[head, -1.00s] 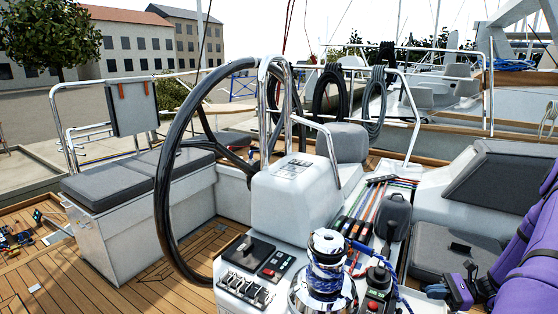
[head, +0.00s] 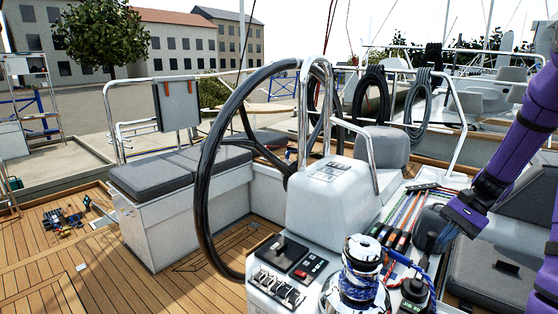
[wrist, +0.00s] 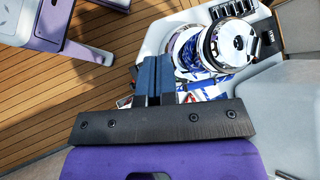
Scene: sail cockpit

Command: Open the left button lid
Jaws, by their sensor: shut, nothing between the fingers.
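The left button panel (head: 308,268), with red and green buttons, is on the white console (head: 270,290) left of the winch in the head view. I cannot make out its lid or whether it is open. A second button box (head: 413,292) stands right of the winch. My gripper (wrist: 153,65) is shut and empty; its blue fingers lie side by side in the wrist view. In the head view its end is over the right part of the console, up and right of the left panel, clearly apart from it.
The chrome winch (head: 360,270) with blue-white rope stands between the two button panels and also shows in the wrist view (wrist: 225,45). The black steering wheel (head: 207,180) rises at the left. Coloured ropes (head: 402,215) run behind the winch.

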